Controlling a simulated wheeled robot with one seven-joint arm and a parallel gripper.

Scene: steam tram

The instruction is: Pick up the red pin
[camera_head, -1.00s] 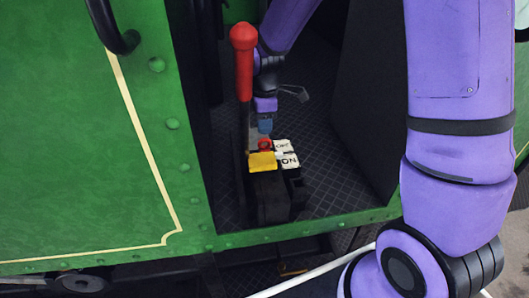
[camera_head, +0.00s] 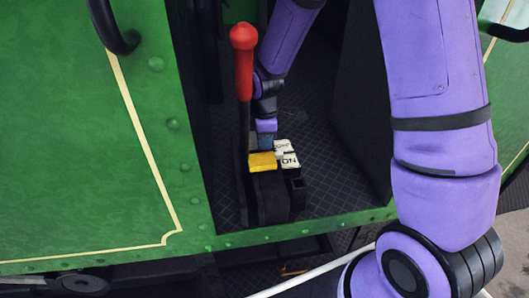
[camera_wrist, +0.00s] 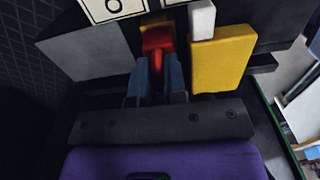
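The red pin (camera_wrist: 158,42) shows in the wrist view at the upper middle, beside the yellow block. Its lower part lies between the two blue fingers of my gripper (camera_wrist: 157,72), with only a narrow gap around it. I cannot tell whether the fingers press on it or only flank it. In the head view my gripper (camera_head: 265,140) is low in the doorway, over the back of the switch box, and hides the pin.
The black switch box (camera_head: 270,195) carries a yellow block (camera_head: 262,161) and white labels (camera_head: 290,160), one reading ON. A tall red-handled lever (camera_head: 243,60) stands close left of my gripper. A dark panel (camera_head: 345,130) stands at the right of the doorway.

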